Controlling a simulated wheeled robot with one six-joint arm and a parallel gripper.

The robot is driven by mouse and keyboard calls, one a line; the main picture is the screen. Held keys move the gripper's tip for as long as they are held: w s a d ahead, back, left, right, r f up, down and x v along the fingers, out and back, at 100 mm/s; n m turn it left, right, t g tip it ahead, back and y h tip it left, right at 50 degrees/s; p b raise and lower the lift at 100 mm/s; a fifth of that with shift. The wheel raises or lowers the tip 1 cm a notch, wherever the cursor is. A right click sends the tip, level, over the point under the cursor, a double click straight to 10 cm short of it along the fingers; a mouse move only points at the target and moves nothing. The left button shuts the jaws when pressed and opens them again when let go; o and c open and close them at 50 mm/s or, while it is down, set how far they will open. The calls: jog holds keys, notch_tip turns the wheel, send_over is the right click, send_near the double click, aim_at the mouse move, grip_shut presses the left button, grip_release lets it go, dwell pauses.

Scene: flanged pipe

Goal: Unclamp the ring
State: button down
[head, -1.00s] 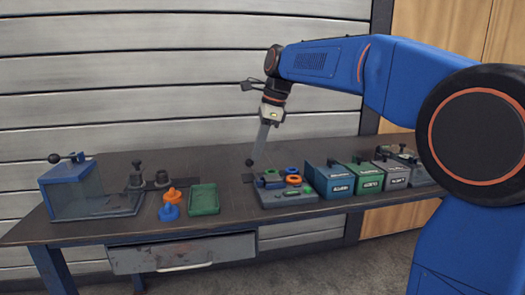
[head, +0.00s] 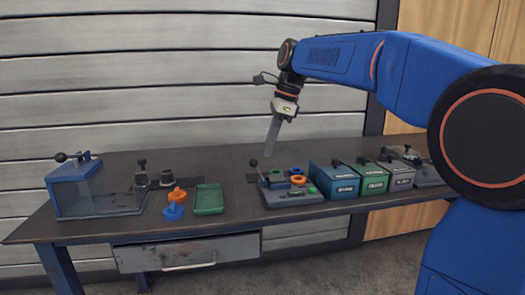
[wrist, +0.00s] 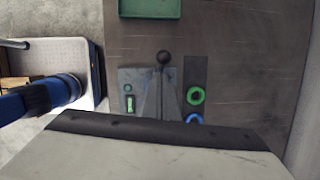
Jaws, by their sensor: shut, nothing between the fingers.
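The clamp fixture (head: 292,199) is a grey block on the bench, with a lever ending in a black ball (head: 254,162) that stands up at its left. An orange ring (head: 297,180) sits on the fixture. My gripper (head: 268,155) is shut and empty, pointing down above the fixture, a little right of the ball and apart from it. In the wrist view the lever's ball (wrist: 163,58) shows beyond my gripper, which covers much of the fixture and hides the orange ring.
A green ring (wrist: 195,95) and a blue ring (wrist: 193,118) lie on a dark strip beside the fixture. Labelled boxes (head: 334,182) stand to its right. A green tray (head: 208,199), loose orange (head: 177,194) and blue (head: 174,211) parts and a blue-topped case (head: 75,170) are left.

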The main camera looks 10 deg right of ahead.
jog(key=v, duration=1.1)
jog(key=s+d+f+n+t+h, duration=0.1)
jog(key=s+d+f+n, duration=0.2)
jog(key=s+f+n, duration=0.3)
jog(key=s+d+f+n+t+h, duration=0.1)
jog(key=s+d+f+n, duration=0.2)
jog(key=s+f+n, duration=0.4)
jog(key=s+d+f+n+t+h, duration=0.1)
jog(key=s+d+f+n, duration=0.2)
jog(key=s+f, duration=1.5)
notch_tip(320, 180, down, 3)
jog(key=n, duration=0.3)
jog(key=shift+s+f, duration=0.25)
jog(key=shift+s, duration=0.1)
jog(key=shift+d, duration=0.1)
